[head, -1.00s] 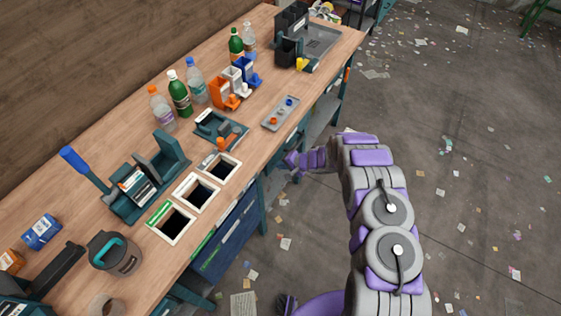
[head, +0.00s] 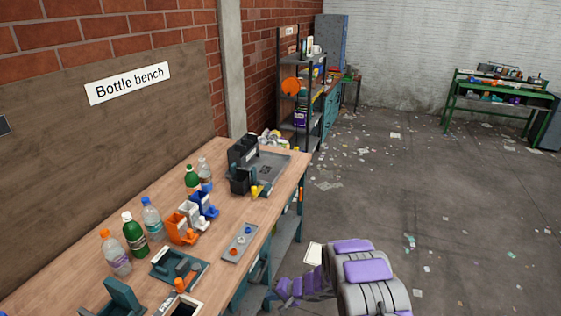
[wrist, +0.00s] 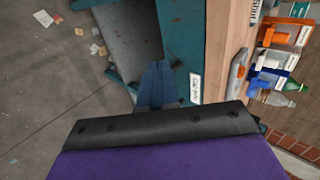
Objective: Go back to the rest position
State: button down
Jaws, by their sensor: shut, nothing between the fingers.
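My gripper (wrist: 158,68) shows in the wrist view as two blue fingers pressed together with nothing between them. It is beside the front edge of the bench (head: 268,213), over the side where the floor and the bench's teal frame (wrist: 190,40) show. In the head view my purple and grey arm is at the bottom, right of the bench, and the fingertips are too small to make out.
Bottles (head: 134,236), coloured holders (head: 183,226), a grey tray (head: 239,243) and a black machine (head: 243,165) stand on the bench. A shelf rack (head: 298,90) stands behind it. The littered floor (head: 430,190) to the right is open. A green table (head: 500,97) stands far right.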

jog(key=w+d+r+t+h, duration=0.4)
jog(key=w+d+r+h, duration=0.25)
jog(key=d+r, duration=0.7)
jog(key=s+d+r+g+h, duration=0.1)
jog(key=s+d+r+h, duration=0.1)
jog(key=s+d+r, duration=0.35)
jog(key=s+d+r+h, duration=0.25)
jog(key=d+r, duration=0.35)
jog(key=r, duration=0.3)
jog(key=s+d+r+g+h, duration=0.25)
jog(key=s+r, duration=0.25)
jog(key=s, duration=0.4)
jog(key=s+a+r+n+g+y, duration=0.1)
jog(key=s+a+g, duration=0.1)
jog(key=s, duration=0.9)
jog(key=s+a+r+n+g+y, duration=0.1)
jog(key=s+a, duration=0.3)
jog(key=s, duration=0.8)
jog(key=s+a+r+n+g+y+b, duration=0.1)
jog(key=s+a+r+n+g+y, duration=0.1)
jog(key=s, duration=0.9)
jog(key=shift+s+a+r+g+y, duration=0.25)
jog(key=shift+a+r+g+y, duration=0.1)
jog(key=shift+a, duration=0.15)
